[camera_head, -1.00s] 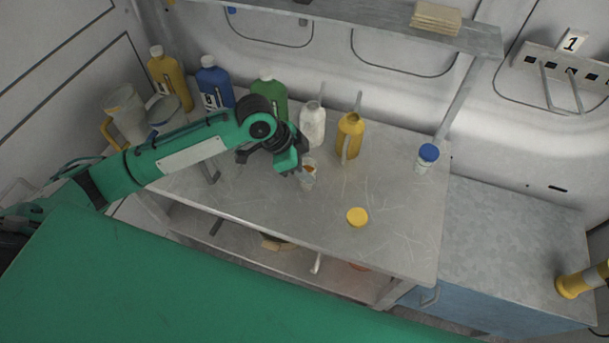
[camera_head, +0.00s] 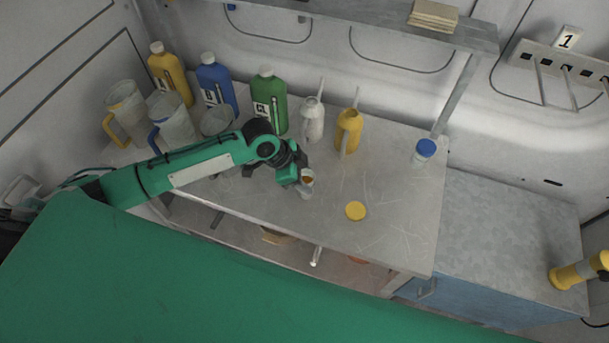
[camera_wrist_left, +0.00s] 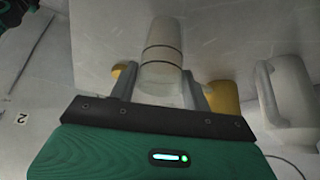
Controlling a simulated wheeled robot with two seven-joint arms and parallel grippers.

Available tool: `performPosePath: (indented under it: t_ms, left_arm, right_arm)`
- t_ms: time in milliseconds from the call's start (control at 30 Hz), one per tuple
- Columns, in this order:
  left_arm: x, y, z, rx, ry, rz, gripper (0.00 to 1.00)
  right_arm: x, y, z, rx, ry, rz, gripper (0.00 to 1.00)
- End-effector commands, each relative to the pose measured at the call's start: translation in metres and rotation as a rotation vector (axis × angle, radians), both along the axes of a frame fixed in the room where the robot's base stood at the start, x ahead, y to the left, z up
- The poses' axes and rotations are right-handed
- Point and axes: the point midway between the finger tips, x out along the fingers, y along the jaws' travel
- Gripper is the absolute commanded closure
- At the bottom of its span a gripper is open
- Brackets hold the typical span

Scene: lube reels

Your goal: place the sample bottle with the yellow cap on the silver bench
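My right gripper is not in view.
Behind the arm stand yellow (camera_head: 170,75), blue (camera_head: 216,85) and green (camera_head: 268,100) oil bottles, with clear jugs (camera_head: 172,122) at left. A white can (camera_head: 312,120), a yellow can (camera_head: 348,132) and a blue-capped bottle (camera_head: 424,151) stand farther right.

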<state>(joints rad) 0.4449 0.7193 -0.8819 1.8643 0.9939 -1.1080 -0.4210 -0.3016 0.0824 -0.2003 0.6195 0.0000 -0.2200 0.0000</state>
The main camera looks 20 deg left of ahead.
Motion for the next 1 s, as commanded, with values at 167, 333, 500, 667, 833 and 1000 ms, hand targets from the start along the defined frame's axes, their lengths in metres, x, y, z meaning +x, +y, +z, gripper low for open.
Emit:
performPosePath:
  t_ms: [167,333,500,667,833,1000]
  left_arm:
    - [0.000,0.000,0.000,0.000,0.000,0.000,0.37]
    - [0.000,0.000,0.001,0.000,0.000,0.000,0.37]
    - [-0.001,0.006,0.012,0.001,-0.003,0.000,0.37]
    - [-0.007,0.022,0.038,0.002,-0.005,-0.001,0.37]
    - [-0.013,0.039,0.070,0.002,-0.004,0.000,0.37]
    - [-0.018,0.050,0.095,0.001,-0.002,0.001,0.37]
  right_arm:
    - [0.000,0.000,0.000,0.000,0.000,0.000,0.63]
    - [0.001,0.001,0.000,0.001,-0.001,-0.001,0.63]
    - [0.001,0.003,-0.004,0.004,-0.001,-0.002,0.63]
    - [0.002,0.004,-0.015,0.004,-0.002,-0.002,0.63]
    - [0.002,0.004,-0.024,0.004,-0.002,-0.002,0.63]
    - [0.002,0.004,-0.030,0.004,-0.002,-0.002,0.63]
